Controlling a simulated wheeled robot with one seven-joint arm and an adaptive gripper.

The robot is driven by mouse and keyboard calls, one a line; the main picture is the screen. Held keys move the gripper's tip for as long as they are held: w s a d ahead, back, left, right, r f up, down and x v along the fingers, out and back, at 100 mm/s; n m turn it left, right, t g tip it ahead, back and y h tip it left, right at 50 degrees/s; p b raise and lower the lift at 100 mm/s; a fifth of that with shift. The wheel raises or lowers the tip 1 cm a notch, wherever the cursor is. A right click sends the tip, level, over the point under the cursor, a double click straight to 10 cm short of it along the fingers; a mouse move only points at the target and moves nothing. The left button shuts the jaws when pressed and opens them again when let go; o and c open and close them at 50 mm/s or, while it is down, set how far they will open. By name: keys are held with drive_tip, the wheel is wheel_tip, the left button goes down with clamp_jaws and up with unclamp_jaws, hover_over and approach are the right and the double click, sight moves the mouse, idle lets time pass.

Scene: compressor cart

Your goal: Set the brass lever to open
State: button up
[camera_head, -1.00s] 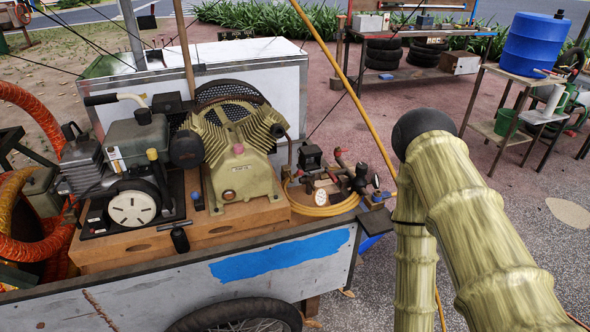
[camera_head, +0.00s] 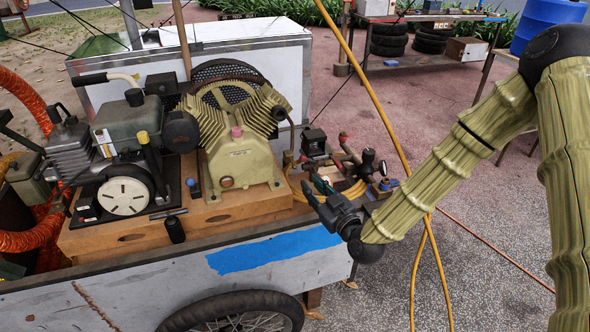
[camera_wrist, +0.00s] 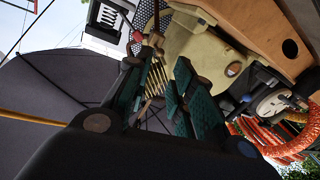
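The valve and pipe assembly (camera_head: 345,165) sits at the right end of the cart, beside the tan compressor pump (camera_head: 240,155). It carries red-handled parts and a black knob (camera_head: 368,157). I cannot pick out the brass lever for certain; it is too small or hidden behind my gripper. My gripper (camera_head: 312,184) is in front of the assembly in the head view, fingers pointing left and up toward the pump. In the wrist view my gripper (camera_wrist: 160,62) has its green-padded fingers apart, with nothing held between them. The pump (camera_wrist: 205,48) shows beyond them.
A yellow hose (camera_head: 358,187) loops around the assembly. The cart's front wall (camera_head: 130,290) with blue tape (camera_head: 275,250) is below my gripper. A small engine (camera_head: 125,150) stands at left. A yellow line (camera_head: 383,110) crosses at right. Open paving (camera_head: 490,225) lies right.

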sight(295, 167)
drive_tip(key=p+x, duration=0.1)
drive_tip(key=x, duration=0.9)
drive_tip(key=shift+w+a+p, duration=0.2)
drive_tip(key=shift+w+p, duration=0.15)
drive_tip(key=shift+p, duration=0.05)
